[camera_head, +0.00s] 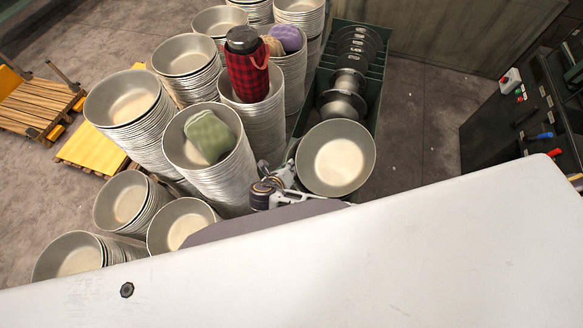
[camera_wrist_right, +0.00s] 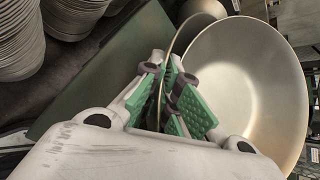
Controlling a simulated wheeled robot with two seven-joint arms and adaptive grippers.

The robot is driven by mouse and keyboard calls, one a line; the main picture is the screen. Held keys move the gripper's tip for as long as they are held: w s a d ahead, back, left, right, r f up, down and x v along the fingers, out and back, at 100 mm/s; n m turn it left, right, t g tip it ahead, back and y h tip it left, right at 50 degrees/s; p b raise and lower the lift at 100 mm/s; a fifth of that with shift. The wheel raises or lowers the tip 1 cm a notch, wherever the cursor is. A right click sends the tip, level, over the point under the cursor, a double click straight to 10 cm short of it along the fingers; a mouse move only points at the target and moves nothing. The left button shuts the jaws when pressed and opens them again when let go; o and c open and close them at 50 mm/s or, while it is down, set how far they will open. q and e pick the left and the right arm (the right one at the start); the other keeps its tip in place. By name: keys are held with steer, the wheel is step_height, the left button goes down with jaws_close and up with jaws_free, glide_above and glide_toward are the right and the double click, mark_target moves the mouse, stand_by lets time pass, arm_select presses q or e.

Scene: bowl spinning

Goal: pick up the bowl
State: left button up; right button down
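A pale, shiny metal bowl (camera_head: 335,162) shows at the near end of a green rack, its hollow side toward the head camera. My right gripper (camera_head: 272,188) is at its left edge. In the right wrist view the bowl (camera_wrist_right: 250,85) fills the right side. Its rim runs between the green finger pads of the gripper (camera_wrist_right: 167,95), which are close together on the wall. The gripper looks shut on this rim. Whether the bowl touches the rack below is hidden. My left gripper is not in view.
The green rack (camera_head: 376,98) holds several round metal discs. A dark machine (camera_head: 520,115) stands at right. Floor is free between rack and machine.

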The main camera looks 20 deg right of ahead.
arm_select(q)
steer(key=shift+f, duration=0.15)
arm_select(e)
steer(key=shift+r, duration=4.4)
steer(key=shift+w, duration=0.1)
steer(key=shift+w+a+n+t+y+b, duration=0.15)
steer(key=shift+w+n+t+y+b, duration=0.25)
steer(key=shift+w+n+y+b, duration=0.45)
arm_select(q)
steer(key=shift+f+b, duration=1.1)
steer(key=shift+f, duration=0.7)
arm_select(e)
steer(key=shift+w+a+r+n+t+y, duration=0.3)
steer(key=shift+w+a+r+n+y, duration=0.2)
steer(key=shift+w+n+y, duration=0.45)
steer(key=shift+w+a+r+n+t+y, duration=0.35)
steer(key=shift+a+n+y, duration=0.3)
steer(key=shift+n, duration=0.5)
steer(key=shift+w+a+r+n+t+y, duration=0.25)
steer(key=shift+w+a+r+n+y, duration=0.2)
steer(key=shift+w+n+y, duration=0.45)
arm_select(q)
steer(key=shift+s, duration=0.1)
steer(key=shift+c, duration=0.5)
arm_select(e)
steer(key=shift+s, duration=0.25)
